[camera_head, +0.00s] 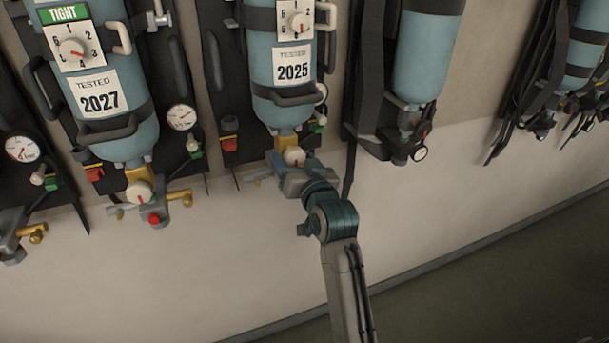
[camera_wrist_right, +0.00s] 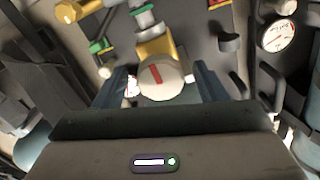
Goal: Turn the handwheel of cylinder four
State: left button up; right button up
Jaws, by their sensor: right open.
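The middle blue cylinder (camera_head: 280,60) hangs upright on the wall with a "TESTED 2025" label and a numbered dial card (camera_head: 296,21). Its off-white handwheel (camera_head: 294,156) sits at the bottom below a brass valve. In the right wrist view this handwheel (camera_wrist_right: 165,80) shows a red bar on its face. My right gripper (camera_head: 292,172) is open, with one finger on each side of the handwheel; whether they touch it is unclear. It also shows in the right wrist view (camera_wrist_right: 163,88). My left gripper is not in view.
A "TESTED 2027" cylinder (camera_head: 105,85) under a green TIGHT card hangs to the left, with its own handwheel (camera_head: 139,192). Another cylinder (camera_head: 425,60) with dark straps hangs to the right. Gauges (camera_head: 181,117) and hoses crowd the backplates. The wall below is bare.

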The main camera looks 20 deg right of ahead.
jog(key=s+b, duration=0.3)
jog(key=s, duration=0.6)
jog(key=shift+s+d+b, duration=0.15)
jog(key=shift+s+b, duration=0.15)
jog(key=shift+s, duration=0.05)
